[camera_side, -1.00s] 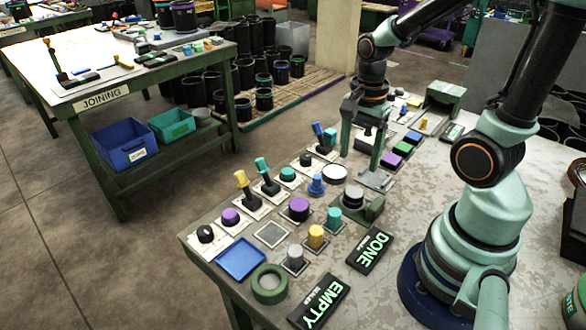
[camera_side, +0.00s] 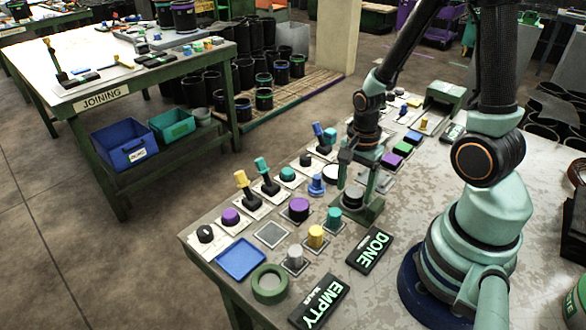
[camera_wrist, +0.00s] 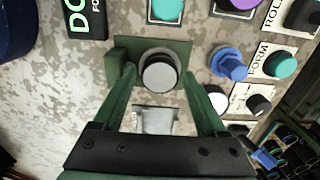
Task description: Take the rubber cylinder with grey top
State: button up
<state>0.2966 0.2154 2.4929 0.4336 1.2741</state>
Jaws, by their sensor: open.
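The black rubber cylinder with a grey top (camera_side: 352,199) stands upright in a green holder (camera_side: 372,210) near the middle of the bench. In the wrist view its grey top (camera_wrist: 160,76) lies between my fingertips, in front of the green holder (camera_wrist: 117,52). My gripper (camera_side: 357,190) is open, pointing down over the cylinder, with one finger on each side of it. In the wrist view my gripper (camera_wrist: 159,72) shows gaps beside the cylinder; I cannot tell how far down the fingers reach around it.
Close by stand a blue knob (camera_side: 317,185), a teal-topped piece (camera_side: 334,217), a purple-topped black cylinder (camera_side: 299,208) and a white-topped one (camera_side: 330,172). The DONE plate (camera_side: 370,250) lies in front. A blue tray (camera_side: 240,259) and a green ring (camera_side: 269,283) lie at the left.

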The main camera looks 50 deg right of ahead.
jog(key=shift+f, duration=0.35)
grip_shut()
jog(key=shift+r, duration=0.15)
